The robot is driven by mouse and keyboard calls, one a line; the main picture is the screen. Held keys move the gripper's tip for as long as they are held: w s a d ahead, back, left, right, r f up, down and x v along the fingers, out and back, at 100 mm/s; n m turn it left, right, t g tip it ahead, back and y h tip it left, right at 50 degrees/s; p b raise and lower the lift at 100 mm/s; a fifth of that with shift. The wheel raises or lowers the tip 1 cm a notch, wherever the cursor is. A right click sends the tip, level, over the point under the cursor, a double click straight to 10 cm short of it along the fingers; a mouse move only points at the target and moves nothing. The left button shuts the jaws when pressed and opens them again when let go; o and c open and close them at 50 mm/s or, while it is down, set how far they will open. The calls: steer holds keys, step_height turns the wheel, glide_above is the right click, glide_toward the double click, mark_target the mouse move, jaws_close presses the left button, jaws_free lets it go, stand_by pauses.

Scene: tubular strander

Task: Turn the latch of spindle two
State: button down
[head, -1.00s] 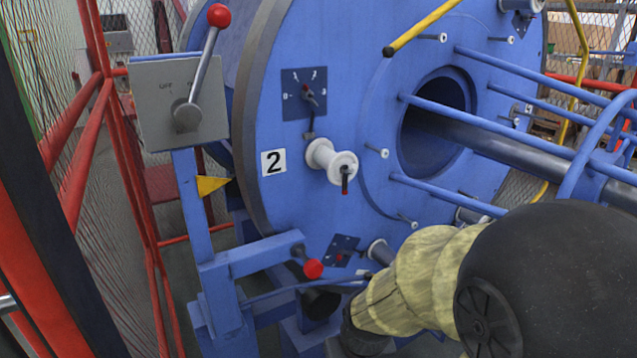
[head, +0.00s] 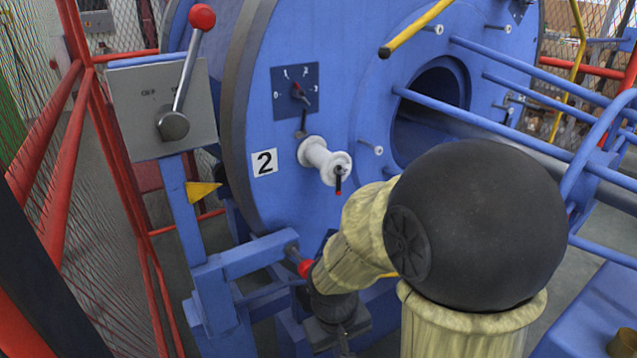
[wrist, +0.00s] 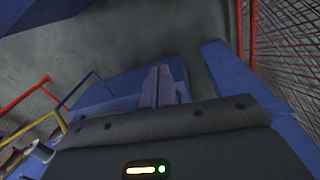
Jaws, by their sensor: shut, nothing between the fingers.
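The white spool of spindle two (head: 326,160) sticks out from the blue disc, beside a label "2" (head: 264,162). Its latch, a small dark lever with a red tip (head: 339,181), hangs down at the spool's front end. My gripper (wrist: 163,72) shows in the wrist view with its two fingers together and nothing between them. It points toward grey floor and blue machine parts; no latch shows there. In the head view my wrist is low in front of the disc, below the spool and apart from it. The fingertips are not clear there.
A dial plate (head: 296,91) sits above the spool. A grey box (head: 161,105) with a red-knobbed lever (head: 187,75) stands left. A red-knobbed rod (head: 304,268) is close to my wrist. Blue bars (head: 480,124) and a yellow bar (head: 415,29) cross the right. Red fence rails (head: 90,130) stand left.

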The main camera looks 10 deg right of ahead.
step_height(320, 180, up, 7)
steer(key=n+g+h+p, duration=0.2)
steer(key=n+h+p, duration=0.1)
steer(key=h+p, duration=0.3)
steer(key=n+t+h+p, duration=0.4)
steer(key=t+h+p, duration=0.5)
steer(key=p, duration=0.4)
glide_toward(339, 182)
steer(key=a+f, duration=0.3)
steer(key=a, duration=0.1)
steer(key=shift+w+d, duration=0.2)
steer(key=shift+w, duration=0.15)
steer(key=x, duration=1)
steer(key=shift+p, duration=0.3)
steer(key=shift+d+f, duration=0.1)
steer(key=shift+f, duration=0.05)
